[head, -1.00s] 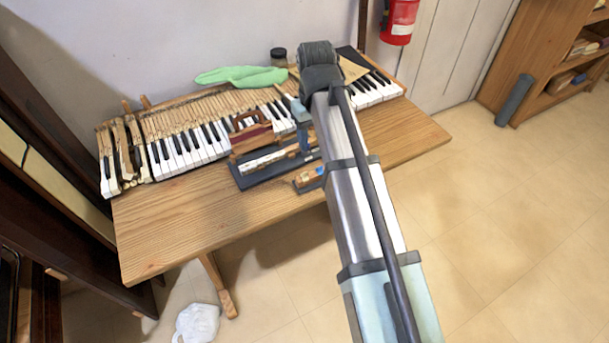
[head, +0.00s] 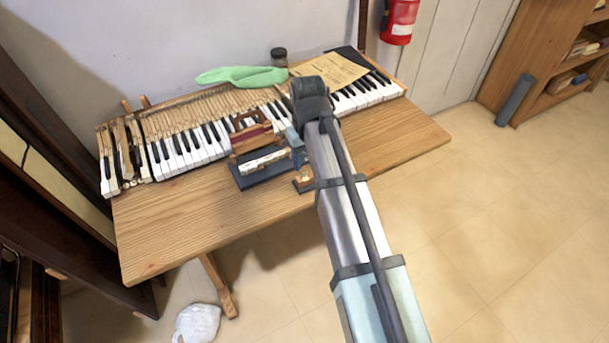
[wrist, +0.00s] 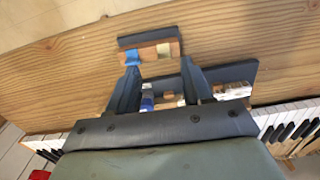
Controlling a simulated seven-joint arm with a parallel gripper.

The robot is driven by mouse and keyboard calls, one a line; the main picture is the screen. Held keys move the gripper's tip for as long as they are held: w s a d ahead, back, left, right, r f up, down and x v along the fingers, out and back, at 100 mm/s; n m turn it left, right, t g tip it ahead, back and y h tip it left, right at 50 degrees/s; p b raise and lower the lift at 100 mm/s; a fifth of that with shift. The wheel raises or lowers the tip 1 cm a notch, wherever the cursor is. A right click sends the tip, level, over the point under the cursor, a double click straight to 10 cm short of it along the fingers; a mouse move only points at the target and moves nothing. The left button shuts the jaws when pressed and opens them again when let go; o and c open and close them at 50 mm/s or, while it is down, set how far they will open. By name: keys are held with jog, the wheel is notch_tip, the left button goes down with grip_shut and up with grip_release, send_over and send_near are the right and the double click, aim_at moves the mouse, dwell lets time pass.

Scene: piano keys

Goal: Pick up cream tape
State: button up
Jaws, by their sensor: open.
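The cream tape (wrist: 163,50) is a small pale piece on a wooden block, beside a blue tape piece (wrist: 132,58), in the wrist view. The wooden block (wrist: 148,53) rests against a dark base. My gripper (wrist: 158,66) is open, its dark fingers apart, with the block just beyond the fingertips. The cream tape lies roughly between the lines of the two fingers, and nothing is visibly held. In the head view my arm covers most of the gripper, and the cream tape cannot be made out.
A wooden table (head: 190,220) holds a row of piano keys (head: 190,150), a green cloth (head: 242,76), a dark jar (head: 278,57) and paper (head: 335,72). A key-action model (head: 262,155) on a dark base stands beside my gripper. The table's front left is clear.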

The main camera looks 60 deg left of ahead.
aim_at(305, 175)
jog(key=shift+s+a+f, duration=0.1)
jog(key=shift+s+f, duration=0.05)
jog(key=shift+f, duration=1.15)
jog(key=shift+s+a+f, duration=0.1)
jog(key=shift+f, duration=1.15)
jog(key=shift+c, duration=0.2)
grip_shut()
